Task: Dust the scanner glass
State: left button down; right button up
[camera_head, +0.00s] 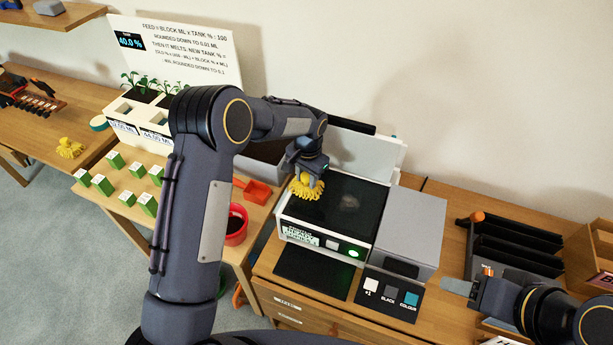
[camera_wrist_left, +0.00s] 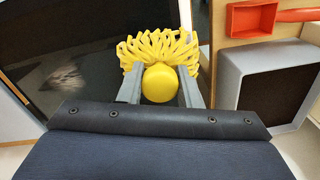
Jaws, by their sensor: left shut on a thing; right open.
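The scanner (camera_head: 288,232) stands on the desk with its lid (camera_head: 368,150) raised, so its dark glass (camera_head: 335,203) is bare. A pale, dusty smudge (camera_head: 348,201) lies on the glass, right of centre; it also shows in the left wrist view (camera_wrist_left: 68,77). My left gripper (camera_head: 309,176) is shut on a yellow duster (camera_head: 304,188) at the glass's left side. In the left wrist view the duster's round yellow handle (camera_wrist_left: 160,82) sits between the fingers and its strands (camera_wrist_left: 158,48) fan out beyond. I cannot tell whether the strands touch the glass. My right gripper (camera_head: 459,287) is open and empty at the right.
A grey box (camera_head: 411,228) adjoins the scanner's right side. A button panel (camera_head: 389,296) and a dark mat (camera_head: 312,273) lie in front. A red pot (camera_head: 237,225), red scoop (camera_head: 257,191) and several green blocks (camera_head: 103,184) are at left. A black rack (camera_head: 512,255) stands at right.

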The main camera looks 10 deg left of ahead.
pick_arm(q)
jog(key=shift+s+d+r+b, duration=0.1)
jog(key=shift+s+d+b, duration=0.1)
jog(key=shift+d, duration=0.75)
jog(key=shift+s+d+r+b, duration=0.1)
jog(key=shift+s+d+b, duration=0.1)
jog(key=shift+d, duration=0.75)
jog(key=shift+s+d+f+b, duration=0.15)
jog(key=shift+s+d+b, duration=0.1)
jog(key=shift+d, duration=0.95)
jog(key=shift+s+d+f+b, duration=0.1)
jog(key=shift+s+d+b, duration=0.15)
jog(key=shift+d, duration=0.9)
jog(key=shift+s+d+f+b, duration=0.15)
jog(key=shift+s+d+b, duration=0.1)
jog(key=shift+d, duration=0.95)
jog(key=shift+s+d, duration=0.2)
jog(key=shift+d, duration=0.5)
jog(key=shift+s+d, duration=0.15)
jog(key=shift+d, duration=0.6)
jog(key=shift+s+d, duration=0.1)
jog(key=shift+d, duration=0.6)
jog(key=shift+a+r, duration=0.1)
